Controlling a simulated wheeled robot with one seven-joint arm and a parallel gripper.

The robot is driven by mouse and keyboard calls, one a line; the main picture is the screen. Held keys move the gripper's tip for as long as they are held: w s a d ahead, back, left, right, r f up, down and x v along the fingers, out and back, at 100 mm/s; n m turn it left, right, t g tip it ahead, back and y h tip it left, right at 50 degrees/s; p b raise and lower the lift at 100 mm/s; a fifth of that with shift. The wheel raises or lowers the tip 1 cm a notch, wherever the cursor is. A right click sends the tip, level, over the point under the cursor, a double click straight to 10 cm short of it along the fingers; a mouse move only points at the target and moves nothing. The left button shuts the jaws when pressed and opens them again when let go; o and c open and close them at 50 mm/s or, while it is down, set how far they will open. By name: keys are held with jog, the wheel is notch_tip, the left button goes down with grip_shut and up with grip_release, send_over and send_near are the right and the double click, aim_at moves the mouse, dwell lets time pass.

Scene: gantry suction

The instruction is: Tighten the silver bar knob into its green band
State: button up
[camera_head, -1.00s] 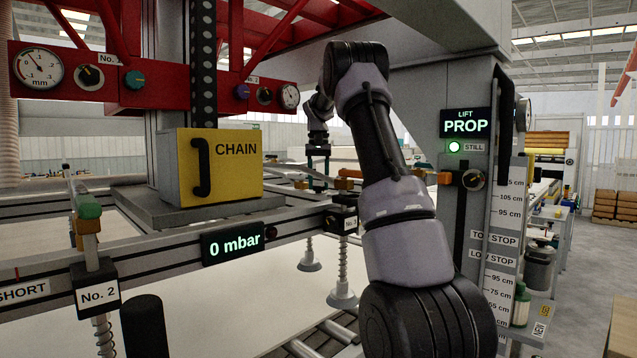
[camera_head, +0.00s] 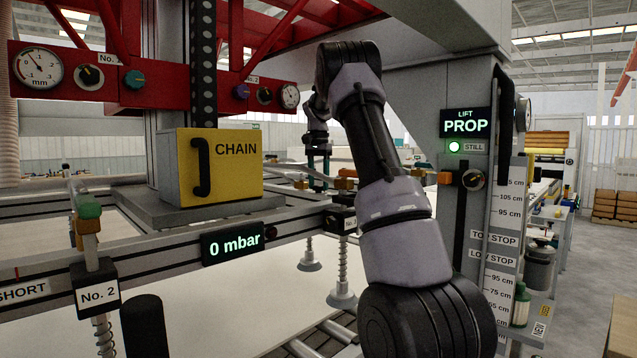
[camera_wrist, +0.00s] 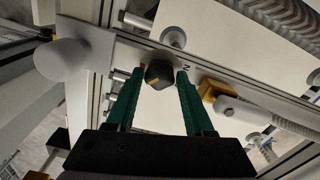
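In the wrist view my gripper (camera_wrist: 160,74) is open, with one green finger on each side of a dark round knob (camera_wrist: 159,75) bearing a yellow mark. The knob sits at the silver rail (camera_wrist: 205,72). I cannot tell whether the fingers touch it. No green band can be made out, so I cannot read the knob against one. In the head view my gripper (camera_head: 318,166) points down over the far rail, behind the near beam (camera_head: 165,250). The knob is too small or hidden to make out there.
Orange blocks stand by the rail; one (camera_wrist: 209,91) is close to the right finger in the wrist view. Suction cups on springs (camera_head: 343,290) hang under the near beam. A yellow CHAIN box (camera_head: 235,180) and the grey LIFT PROP column (camera_head: 430,130) flank my arm.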

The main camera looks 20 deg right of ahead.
jog(key=shift+o, duration=1.2)
notch_tip(320, 180, up, 11)
jog(key=shift+f, duration=0.1)
notch_tip(320, 180, down, 11)
jog(key=n, duration=0.9)
jog(key=shift+s, duration=0.1)
